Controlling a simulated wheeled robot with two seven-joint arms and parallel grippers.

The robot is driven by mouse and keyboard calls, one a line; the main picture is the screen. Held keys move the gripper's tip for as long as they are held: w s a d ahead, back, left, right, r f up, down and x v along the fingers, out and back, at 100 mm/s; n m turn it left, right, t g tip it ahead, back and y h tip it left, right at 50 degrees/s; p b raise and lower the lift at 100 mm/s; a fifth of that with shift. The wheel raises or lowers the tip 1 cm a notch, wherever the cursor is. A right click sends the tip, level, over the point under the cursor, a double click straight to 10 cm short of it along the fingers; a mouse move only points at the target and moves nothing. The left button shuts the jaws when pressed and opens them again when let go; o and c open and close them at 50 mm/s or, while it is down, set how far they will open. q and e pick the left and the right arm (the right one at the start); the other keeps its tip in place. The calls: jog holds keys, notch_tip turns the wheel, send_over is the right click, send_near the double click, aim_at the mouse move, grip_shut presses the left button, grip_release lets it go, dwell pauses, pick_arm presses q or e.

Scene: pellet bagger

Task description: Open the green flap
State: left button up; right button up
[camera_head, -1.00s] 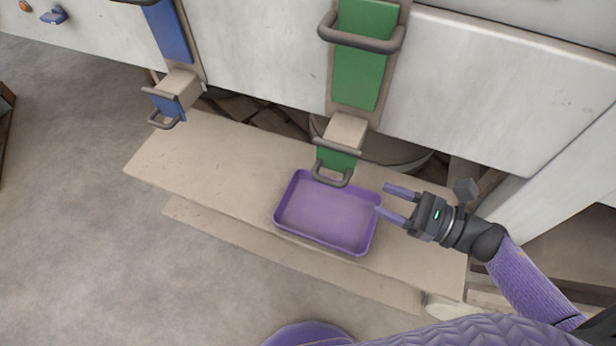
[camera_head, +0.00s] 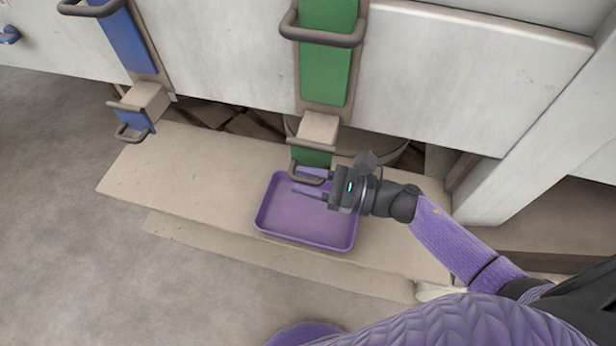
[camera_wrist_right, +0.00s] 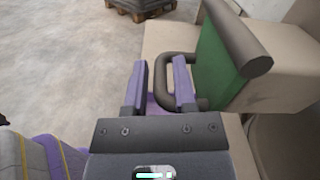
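The green flap (camera_head: 311,157) hangs at the mouth of the beige chute under the green panel, with a dark loop handle (camera_head: 303,179) at its lower edge. In the right wrist view the flap (camera_wrist_right: 215,68) stands to the right of the fingers. My right gripper (camera_head: 308,181) is at the loop handle, above the purple tray. Its two purple fingers (camera_wrist_right: 161,80) are apart, and the loop's near bar shows between them. The right finger hides part of the loop. I cannot tell whether either finger touches it. My left gripper is not in view.
A purple tray (camera_head: 305,238) sits on the beige ledge (camera_head: 165,172) below the chute. A blue flap (camera_head: 137,122) on a similar chute is at the left. A green panel (camera_head: 326,75) with a bar handle is above. A pallet (camera_wrist_right: 140,8) lies on the floor farther off.

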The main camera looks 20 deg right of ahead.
grip_shut()
dwell(1.1)
